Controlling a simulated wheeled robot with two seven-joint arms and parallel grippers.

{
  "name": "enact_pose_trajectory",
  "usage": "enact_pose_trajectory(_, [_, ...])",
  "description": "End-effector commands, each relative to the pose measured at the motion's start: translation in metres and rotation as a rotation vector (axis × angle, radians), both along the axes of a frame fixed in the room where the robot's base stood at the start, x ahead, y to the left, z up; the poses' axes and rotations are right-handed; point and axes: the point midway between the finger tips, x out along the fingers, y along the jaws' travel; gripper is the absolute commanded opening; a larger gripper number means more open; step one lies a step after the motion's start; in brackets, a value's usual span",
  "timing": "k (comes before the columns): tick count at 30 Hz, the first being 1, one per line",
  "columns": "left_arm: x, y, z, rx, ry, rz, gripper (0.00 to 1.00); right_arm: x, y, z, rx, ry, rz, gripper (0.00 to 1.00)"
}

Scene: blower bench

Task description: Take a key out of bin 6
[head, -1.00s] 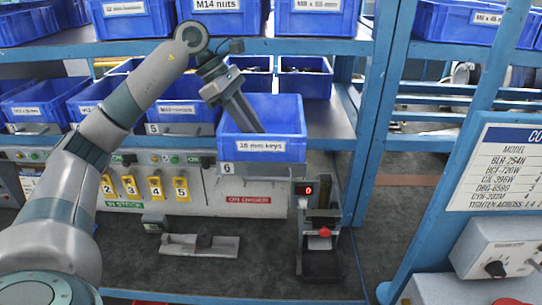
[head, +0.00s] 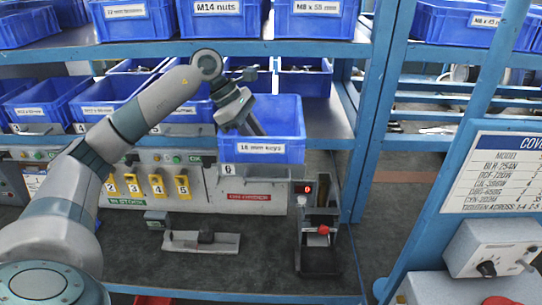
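Bin 6 (head: 270,152) is a blue bin labelled "18 mm keys", with a 6 on the shelf edge below its left corner. It sits at the right end of the lower shelf, jutting forward. My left gripper (head: 252,128) reaches in over its left side, fingers pointing down inside the bin. The bin walls and the wrist hide the fingertips, so I cannot see whether they are open or shut. No key is visible; the bin's floor is hidden from this angle. My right gripper is not in view.
More blue bins (head: 95,98) line the lower shelf to the left, and the upper shelf (head: 250,48) with its bins hangs close above my arm. A blue post (head: 375,115) stands right of bin 6. A device with a red display (head: 318,235) stands below it.

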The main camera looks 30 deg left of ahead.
Motion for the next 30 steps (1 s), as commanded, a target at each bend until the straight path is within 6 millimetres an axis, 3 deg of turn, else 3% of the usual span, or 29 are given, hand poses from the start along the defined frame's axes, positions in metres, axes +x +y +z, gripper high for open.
enact_pose_trajectory(9, [0.000,0.000,0.000,0.000,0.000,0.000,0.23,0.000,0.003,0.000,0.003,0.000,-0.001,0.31])
enact_pose_trajectory(12, [0.000,0.000,0.000,0.000,0.000,0.000,0.01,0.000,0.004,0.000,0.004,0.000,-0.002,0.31])
enact_pose_trajectory(13, [0.000,0.000,0.000,0.000,0.000,0.000,0.00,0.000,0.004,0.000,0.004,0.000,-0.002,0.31])
enact_pose_trajectory(30, [0.001,0.000,0.010,0.000,-0.002,0.000,0.00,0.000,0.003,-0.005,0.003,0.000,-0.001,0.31])
